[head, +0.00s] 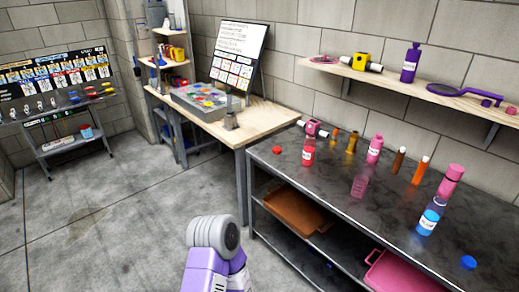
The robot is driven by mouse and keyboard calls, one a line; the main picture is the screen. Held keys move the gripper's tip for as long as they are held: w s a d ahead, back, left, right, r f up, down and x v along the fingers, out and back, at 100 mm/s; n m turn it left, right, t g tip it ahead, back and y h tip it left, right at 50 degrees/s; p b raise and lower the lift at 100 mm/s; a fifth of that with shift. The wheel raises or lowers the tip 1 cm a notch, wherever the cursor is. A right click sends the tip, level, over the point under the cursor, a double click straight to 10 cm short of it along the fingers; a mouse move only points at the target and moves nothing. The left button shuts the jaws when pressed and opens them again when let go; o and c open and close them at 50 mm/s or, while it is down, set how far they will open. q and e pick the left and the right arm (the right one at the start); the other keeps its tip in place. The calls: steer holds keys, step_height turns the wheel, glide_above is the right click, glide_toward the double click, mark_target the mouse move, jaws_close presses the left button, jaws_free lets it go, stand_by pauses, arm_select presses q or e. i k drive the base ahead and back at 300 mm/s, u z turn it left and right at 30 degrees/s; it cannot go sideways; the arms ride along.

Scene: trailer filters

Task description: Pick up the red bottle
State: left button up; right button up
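The red bottle (308,151) stands upright near the back left part of the dark metal table (330,190). It has a white label and a narrower pinkish top. A small red cap (277,150) lies to its left on the table. No gripper shows in the head view. One of my arm links, purple and grey, shows at the bottom centre, well apart from the bottle.
A pink-and-white tool (314,129) lies just behind the bottle. Pink bottles (375,149), a clear pink container (359,186), orange and brown tubes (397,160) and a blue bottle (431,217) stand to its right. A wall shelf (425,88) hangs above. Floor left of the table is clear.

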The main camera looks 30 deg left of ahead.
mark_target(309, 151)
steer(key=u, duration=1.8)
steer(key=i, duration=3.2)
steer(key=z, duration=3.6)
